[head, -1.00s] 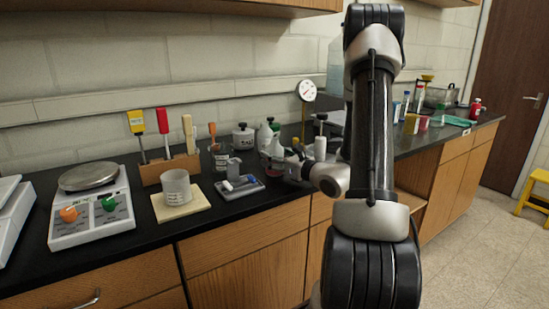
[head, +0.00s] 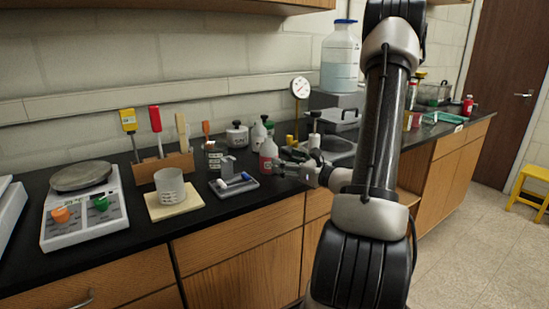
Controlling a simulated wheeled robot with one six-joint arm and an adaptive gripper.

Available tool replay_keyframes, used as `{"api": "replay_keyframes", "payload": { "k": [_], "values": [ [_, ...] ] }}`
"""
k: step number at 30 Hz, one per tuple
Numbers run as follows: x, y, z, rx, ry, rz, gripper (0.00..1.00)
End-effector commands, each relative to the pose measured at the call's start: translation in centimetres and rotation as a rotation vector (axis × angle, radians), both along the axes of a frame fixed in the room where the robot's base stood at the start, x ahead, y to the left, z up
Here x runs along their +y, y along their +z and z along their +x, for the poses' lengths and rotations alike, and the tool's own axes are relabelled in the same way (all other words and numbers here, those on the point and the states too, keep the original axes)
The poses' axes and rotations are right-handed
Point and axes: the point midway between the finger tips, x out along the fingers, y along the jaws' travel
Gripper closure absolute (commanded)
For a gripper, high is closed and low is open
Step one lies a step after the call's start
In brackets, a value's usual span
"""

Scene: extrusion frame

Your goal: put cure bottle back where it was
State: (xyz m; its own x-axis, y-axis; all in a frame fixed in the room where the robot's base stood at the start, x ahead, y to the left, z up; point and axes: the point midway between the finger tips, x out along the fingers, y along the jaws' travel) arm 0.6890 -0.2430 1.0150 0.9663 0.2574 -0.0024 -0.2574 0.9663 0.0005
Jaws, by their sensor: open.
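A small bottle with a white top and a reddish lower part (head: 268,154) stands upright on the black bench, right of the small grey tray. A second pale bottle (head: 258,134) stands just behind it. No label is readable, so I cannot tell which one is the cure bottle. My gripper (head: 279,166) is open, low over the bench, with its fingers pointing left at the reddish bottle. Its fingertips are close to the bottle's right side; I cannot tell whether they touch it. The gripper appears empty.
A grey tray (head: 225,187) with small items lies left of the gripper. A beaker (head: 170,184) on a pale pad, a scale (head: 85,207) and a wooden tool rack (head: 167,168) stand further left. A pump-topped bottle (head: 314,138) and a dial gauge (head: 300,88) are behind the gripper.

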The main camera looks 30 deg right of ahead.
Motion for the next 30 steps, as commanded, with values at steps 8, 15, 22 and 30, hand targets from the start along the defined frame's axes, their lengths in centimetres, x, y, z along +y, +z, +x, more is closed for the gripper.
{"api": "replay_keyframes", "payload": {
  "k": [8,15,22,30],
  "values": [
    [-0.5,0.2,-3.4,-0.001,0.015,-0.009,0.26],
    [11.3,3.3,-7.1,0.003,0.483,-0.301,0.26],
    [19.4,3.2,-18.5,-0.034,1.166,-0.940,0.26],
    [13.6,5.3,-24.2,-0.196,1.633,-1.868,0.26]
  ]
}}
